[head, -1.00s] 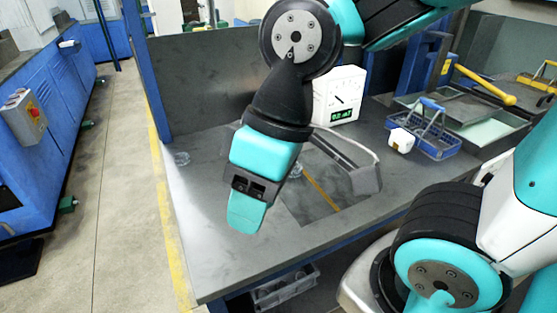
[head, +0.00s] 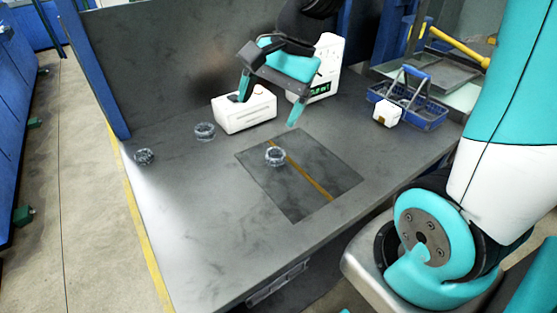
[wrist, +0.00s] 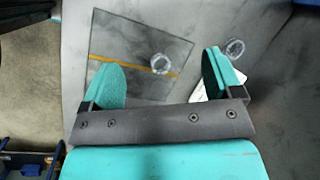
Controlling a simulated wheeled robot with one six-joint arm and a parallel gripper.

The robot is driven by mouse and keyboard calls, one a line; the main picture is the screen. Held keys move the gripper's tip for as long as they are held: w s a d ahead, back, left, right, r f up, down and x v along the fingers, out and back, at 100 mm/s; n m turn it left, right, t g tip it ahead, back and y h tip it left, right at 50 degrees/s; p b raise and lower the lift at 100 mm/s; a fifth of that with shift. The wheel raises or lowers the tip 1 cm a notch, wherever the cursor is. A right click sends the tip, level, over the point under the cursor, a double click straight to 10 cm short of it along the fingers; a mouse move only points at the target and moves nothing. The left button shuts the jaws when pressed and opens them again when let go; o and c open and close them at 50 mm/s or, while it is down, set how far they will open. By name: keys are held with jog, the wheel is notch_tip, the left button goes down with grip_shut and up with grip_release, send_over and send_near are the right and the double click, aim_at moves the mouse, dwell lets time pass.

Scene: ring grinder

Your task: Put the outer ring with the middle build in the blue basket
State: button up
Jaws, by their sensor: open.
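Three small grey rings are on the grey bench in the head view. One ring (head: 144,157) is at the far left, one ring (head: 205,131) is left of a white box, and one ring (head: 275,156) lies on a dark square plate (head: 315,188). Their build differences are too small to tell. The blue basket (head: 425,117), with a raised handle, stands at the right. My gripper (head: 270,102) is open and empty above the bench, behind the plate. In the wrist view, the plate's ring (wrist: 160,63) shows between the fingers, and another ring (wrist: 235,47) shows beyond the right finger.
The white box (head: 243,112) is close beside my gripper. A white gauge (head: 326,68) stands behind it. A small white block (head: 387,113) sits at the basket's left. A grey panel (head: 160,60) closes the back. The bench front is clear.

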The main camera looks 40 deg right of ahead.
jog(key=w+d+f+m+b, duration=0.1)
jog(key=w+d+f+m, duration=0.1)
jog(key=d+m, duration=0.4)
jog(key=w+d+f+m, duration=0.2)
jog(key=w+d+m, duration=0.1)
jog(key=d+m, duration=0.25)
jog(key=t+b, duration=0.1)
send_over(277, 151)
jog(key=s, duration=0.3)
jog(key=shift+m, duration=0.45)
notch_tip(277, 151, down, 11)
jog(key=shift+a+f, duration=0.1)
jog(key=shift+f, duration=0.1)
jog(key=shift+d+x, duration=0.2)
jog(key=shift+x, duration=1.1)
jog(key=shift+d+x, duration=0.25)
jog(key=shift+x, duration=1.1)
jog(key=shift+w, duration=0.15)
jog(key=c, duration=1.1)
jog(key=shift+c, duration=0.2)
